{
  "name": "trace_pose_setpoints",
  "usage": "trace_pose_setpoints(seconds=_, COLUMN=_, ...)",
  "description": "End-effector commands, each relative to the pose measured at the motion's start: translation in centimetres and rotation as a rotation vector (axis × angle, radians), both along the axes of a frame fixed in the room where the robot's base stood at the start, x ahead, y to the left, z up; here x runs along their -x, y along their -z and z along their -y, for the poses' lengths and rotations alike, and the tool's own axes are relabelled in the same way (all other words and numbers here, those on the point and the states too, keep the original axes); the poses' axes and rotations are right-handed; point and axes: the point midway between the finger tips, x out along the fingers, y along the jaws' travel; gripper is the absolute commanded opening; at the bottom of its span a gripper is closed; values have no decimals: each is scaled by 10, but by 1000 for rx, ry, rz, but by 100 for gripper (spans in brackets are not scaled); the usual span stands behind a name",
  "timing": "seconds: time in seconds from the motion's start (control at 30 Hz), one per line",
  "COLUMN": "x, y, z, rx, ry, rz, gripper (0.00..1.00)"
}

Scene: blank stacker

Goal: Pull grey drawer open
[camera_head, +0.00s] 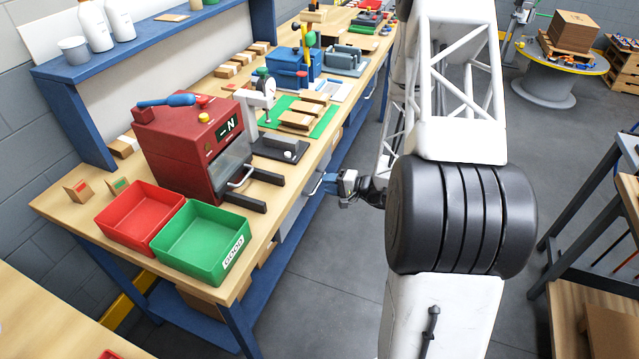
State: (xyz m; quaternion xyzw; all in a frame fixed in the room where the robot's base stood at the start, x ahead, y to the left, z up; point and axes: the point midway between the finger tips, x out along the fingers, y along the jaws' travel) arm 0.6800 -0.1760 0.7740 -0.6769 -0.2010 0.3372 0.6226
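A grey drawer (292,217) sits under the front edge of the wooden workbench, below the red machine; its front is seen at a steep angle. A curved handle (314,188) stands out from the drawer's far part. The drawer looks closed or nearly so.
On the workbench (62,200) stand a red machine (185,140), a red bin (140,215), a green bin (203,240) and a green mat (325,122) with brown blocks. Another handle (371,88) shows farther along. The grey floor (335,290) before the bench is clear.

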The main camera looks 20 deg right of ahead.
Motion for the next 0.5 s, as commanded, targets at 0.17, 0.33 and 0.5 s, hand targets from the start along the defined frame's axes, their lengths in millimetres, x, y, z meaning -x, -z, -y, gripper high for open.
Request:
trace_pose_setpoints(seconds=0.17, x=-13, y=4, z=-14, rx=0, ry=-2, rz=0, gripper=36)
trace_pose_setpoints(seconds=0.33, x=-22, y=6, z=-23, rx=0, ry=-2, rz=0, gripper=36)
trace_pose_setpoints(seconds=0.5, x=-26, y=7, z=-26, rx=0, ry=-1, rz=1, gripper=36)
